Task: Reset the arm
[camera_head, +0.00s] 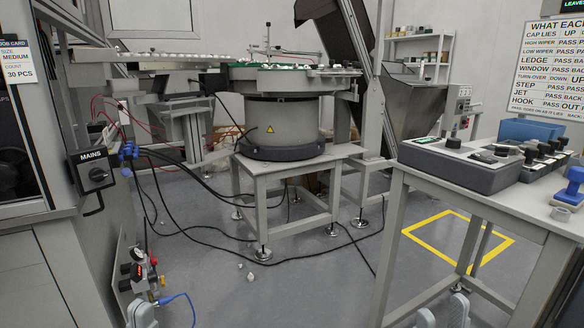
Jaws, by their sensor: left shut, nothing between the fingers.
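My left gripper (142,313) is at the bottom edge on the left, a grey shape cut off by the frame. It is shut with nothing held, low in front of the grey cabinet side. My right gripper (441,314) is at the bottom edge right of centre. Its two grey parts stand apart with a gap between them, and I see nothing in the gap. It is beside the legs of the right-hand table, and most of it is cut off.
The control table (452,190) with a grey control box (460,166) stands at right, near my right gripper. A bowl feeder (283,125) on a grey stand is at centre back. A cabinet with a MAINS switch (92,170) is at left. Cables (318,239) cross the open floor.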

